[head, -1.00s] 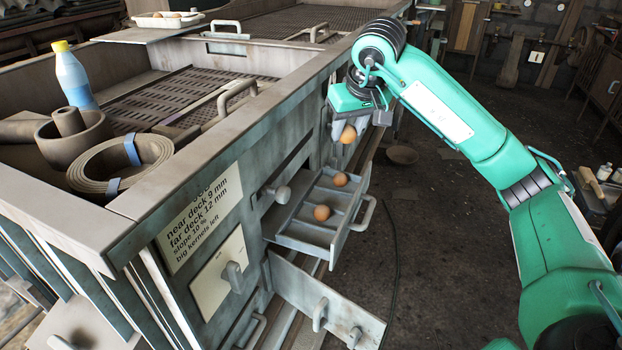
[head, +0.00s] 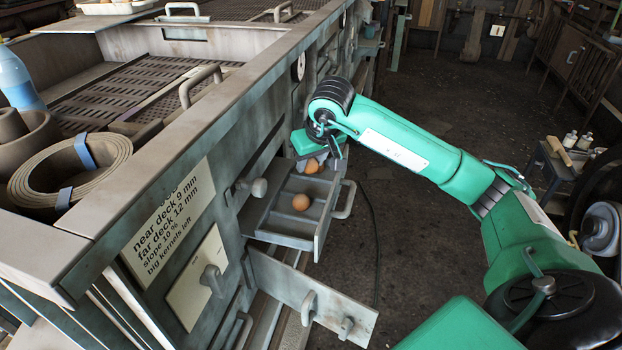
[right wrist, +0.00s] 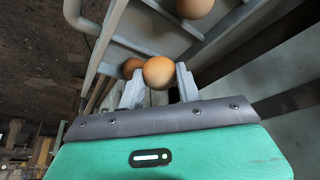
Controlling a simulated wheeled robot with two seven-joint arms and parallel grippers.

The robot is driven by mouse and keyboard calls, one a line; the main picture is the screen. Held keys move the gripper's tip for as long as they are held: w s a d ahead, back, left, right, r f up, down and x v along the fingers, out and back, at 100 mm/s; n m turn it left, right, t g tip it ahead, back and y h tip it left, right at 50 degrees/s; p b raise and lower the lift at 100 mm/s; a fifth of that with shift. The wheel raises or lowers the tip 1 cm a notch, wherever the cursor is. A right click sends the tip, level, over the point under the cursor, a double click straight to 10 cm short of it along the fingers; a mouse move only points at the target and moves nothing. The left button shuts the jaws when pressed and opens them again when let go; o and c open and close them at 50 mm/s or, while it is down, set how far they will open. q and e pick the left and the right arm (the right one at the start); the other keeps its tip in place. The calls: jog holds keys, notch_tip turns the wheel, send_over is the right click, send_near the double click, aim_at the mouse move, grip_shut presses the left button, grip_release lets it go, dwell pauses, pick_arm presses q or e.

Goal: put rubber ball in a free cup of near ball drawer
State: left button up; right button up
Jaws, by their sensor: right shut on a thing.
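The near ball drawer (head: 283,240) is pulled out from the machine's side, with dividers forming cups. One orange-brown ball (head: 301,202) sits in a nearer cup; it seems to be the ball at the top of the right wrist view (right wrist: 194,8). My right gripper (head: 320,160) is over the drawer's far end. In the right wrist view it is shut on the rubber ball (right wrist: 159,72), held between the two fingertips. Another ball (right wrist: 132,67) shows partly behind the held one. In the head view an orange ball (head: 311,166) shows by the fingers; which one is unclear. My left gripper is out of view.
A lower panel with knobs (head: 310,298) hangs open below the drawer. The drawer's handle (head: 345,200) juts out to the right. A belt coil (head: 70,170) and a blue bottle (head: 20,80) are on the machine top. The floor to the right is mostly clear.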

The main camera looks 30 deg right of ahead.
aim_at(313, 173)
notch_tip(313, 173, down, 5)
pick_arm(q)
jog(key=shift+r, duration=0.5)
pick_arm(e)
jog(key=shift+f, duration=0.1)
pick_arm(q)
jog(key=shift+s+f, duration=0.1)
pick_arm(e)
jog(key=shift+f, duration=0.1)
jog(key=o, duration=1)
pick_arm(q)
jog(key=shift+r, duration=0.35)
pick_arm(e)
jog(key=shift+o, duration=0.2)
jog(key=shift+r, duration=0.4)
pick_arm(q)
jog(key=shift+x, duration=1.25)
pick_arm(e)
jog(key=v, duration=1.1)
jog(key=shift+s+r, duration=0.2)
